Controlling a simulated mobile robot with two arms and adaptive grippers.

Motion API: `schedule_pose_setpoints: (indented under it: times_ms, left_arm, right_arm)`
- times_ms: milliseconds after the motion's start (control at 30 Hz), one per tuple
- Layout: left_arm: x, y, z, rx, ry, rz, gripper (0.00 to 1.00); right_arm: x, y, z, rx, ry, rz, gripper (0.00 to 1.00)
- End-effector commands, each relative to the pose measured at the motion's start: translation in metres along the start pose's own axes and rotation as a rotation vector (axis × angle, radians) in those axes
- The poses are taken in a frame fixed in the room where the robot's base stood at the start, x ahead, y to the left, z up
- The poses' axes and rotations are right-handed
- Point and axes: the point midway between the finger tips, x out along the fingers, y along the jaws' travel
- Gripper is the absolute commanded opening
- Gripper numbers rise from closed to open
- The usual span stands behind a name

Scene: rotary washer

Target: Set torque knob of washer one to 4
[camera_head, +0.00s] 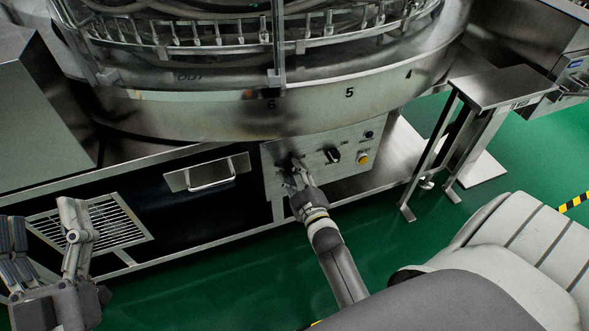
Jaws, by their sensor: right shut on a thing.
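The rotary washer's round steel housing (200,122) fills the upper part of the head view, with numbers on its rim. Below it is a metal control panel (345,177). On the panel are a black knob (333,155), a yellow button (362,159) and a small dark knob (369,135). My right gripper (294,170) is at the panel's left part, shut on a dark knob that its fingers mostly hide. The knob's setting and the panel's markings cannot be read. My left gripper (45,240) is at the lower left, open and empty, away from the panel.
A drawer with a handle (212,184) and a vent grille (112,222) are left of the panel. A steel stand (503,88) is on the right. Green floor (220,290) is clear in front of the washer frame.

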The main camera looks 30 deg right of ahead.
Motion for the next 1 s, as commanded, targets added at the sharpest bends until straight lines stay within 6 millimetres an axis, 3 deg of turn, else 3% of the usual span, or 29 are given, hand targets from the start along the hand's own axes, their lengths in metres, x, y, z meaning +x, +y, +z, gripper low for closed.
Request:
schedule_pose_setpoints:
  times_ms: [267, 500, 700, 1000]
  left_arm:
    - [-0.016, -0.010, 0.065, 0.013, -0.392, -0.020, 0.66]
    - [-0.052, -0.018, 0.111, 0.019, -0.707, -0.039, 0.66]
    - [-0.088, -0.023, 0.136, 0.020, -0.929, -0.054, 0.66]
    - [-0.132, -0.028, 0.152, 0.020, -1.154, -0.070, 0.66]
  right_arm:
    - [-0.001, 0.002, 0.000, 0.205, -0.005, -0.002, 0.11]
    - [-0.001, 0.001, 0.000, 0.386, -0.004, -0.002, 0.11]
    - [-0.001, 0.001, 0.000, 0.527, -0.004, -0.002, 0.11]
    - [-0.001, 0.000, 0.001, 0.686, -0.004, -0.001, 0.11]
